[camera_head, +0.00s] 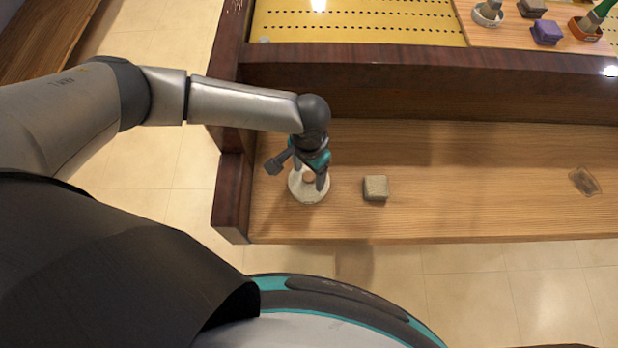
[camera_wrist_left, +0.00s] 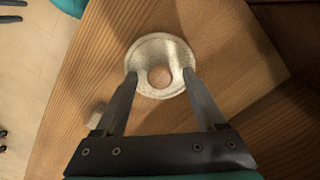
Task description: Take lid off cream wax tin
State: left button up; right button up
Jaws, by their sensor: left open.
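The cream wax tin (camera_head: 308,193) is a round, pale, speckled tin on the wooden keybed shelf, near its left end. It also shows in the left wrist view (camera_wrist_left: 160,46), with a round tan knob (camera_wrist_left: 159,77) at the middle of its lid. My left gripper (camera_head: 310,182) points down over the tin. Its two fingers are open, one on each side of the knob and apart from it (camera_wrist_left: 160,86). The gripper hides part of the tin in the head view. My right gripper is in neither view.
A grey-beige block (camera_head: 376,187) lies just right of the tin. A dark flat patch (camera_head: 584,181) is farther right on the shelf (camera_head: 480,190). A dark wooden wall (camera_head: 420,65) rises behind. A board (camera_head: 520,30) beyond holds small pots and a purple block (camera_head: 547,32).

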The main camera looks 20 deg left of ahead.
aim_at(309, 176)
pick_arm(q)
jog(key=shift+c, duration=0.4)
grip_shut()
jog(key=shift+r, duration=0.1)
notch_tip(309, 176, up, 20)
jog(key=p, duration=0.5)
